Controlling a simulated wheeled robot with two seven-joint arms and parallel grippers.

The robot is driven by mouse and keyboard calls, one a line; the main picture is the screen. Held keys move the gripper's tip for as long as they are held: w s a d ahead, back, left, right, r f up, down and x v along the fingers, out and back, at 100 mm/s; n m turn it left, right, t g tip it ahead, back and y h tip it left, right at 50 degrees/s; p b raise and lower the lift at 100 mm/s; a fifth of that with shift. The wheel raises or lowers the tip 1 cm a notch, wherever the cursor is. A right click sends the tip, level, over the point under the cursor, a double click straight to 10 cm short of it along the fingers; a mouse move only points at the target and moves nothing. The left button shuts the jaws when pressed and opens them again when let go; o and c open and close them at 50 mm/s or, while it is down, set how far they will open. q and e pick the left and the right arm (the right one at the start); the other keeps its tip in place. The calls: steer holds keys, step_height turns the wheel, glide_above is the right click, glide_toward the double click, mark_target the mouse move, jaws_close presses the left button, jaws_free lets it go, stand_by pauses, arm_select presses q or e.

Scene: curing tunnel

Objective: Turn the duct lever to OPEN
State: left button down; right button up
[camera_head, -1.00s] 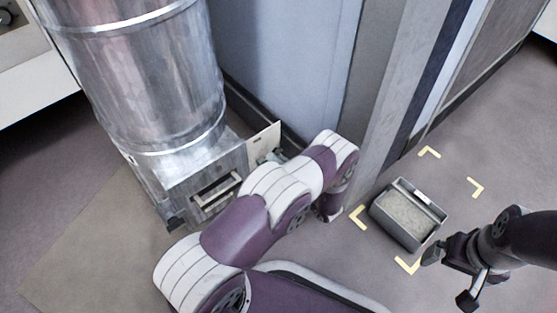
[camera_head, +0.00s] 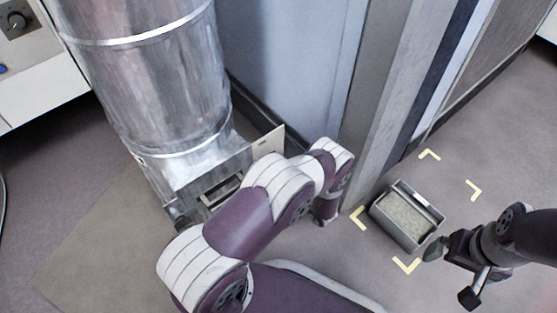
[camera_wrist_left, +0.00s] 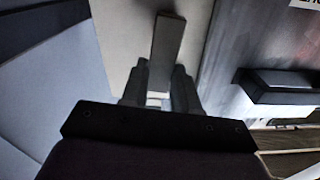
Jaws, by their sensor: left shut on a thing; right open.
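The silver duct (camera_head: 150,75) stands at the left in the head view, with a box-shaped base and a slotted opening (camera_head: 222,190). A pale plate (camera_head: 268,140) stands out from its side. In the left wrist view a grey lever (camera_wrist_left: 168,48) lies between the fingers of my left gripper (camera_wrist_left: 160,88), which is shut on it. In the head view my left arm hides this gripper and the lever. My right gripper (camera_head: 452,272) is open and empty, beside the grey bin at the lower right. I cannot read the lever's position marks.
A grey bin (camera_head: 437,212) with pale contents stands on the floor inside yellow corner marks (camera_head: 474,190). A grey post (camera_head: 385,110) and a blue panel (camera_head: 285,60) rise behind my left arm. A white bench with a dial (camera_head: 18,22) is at upper left.

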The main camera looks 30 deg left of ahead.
arm_select(q)
steer(key=shift+s+a+n+p, duration=0.1)
steer(key=shift+s+n+p, duration=0.2)
steer(key=shift+n, duration=0.6)
steer(key=c, duration=0.8)
jaws_free()
steer(key=shift+c, duration=0.2)
steer(key=p+v, duration=0.4)
steer(key=v, duration=0.8)
steer(key=shift+s+d, duration=0.25)
steer(key=shift+d, duration=0.05)
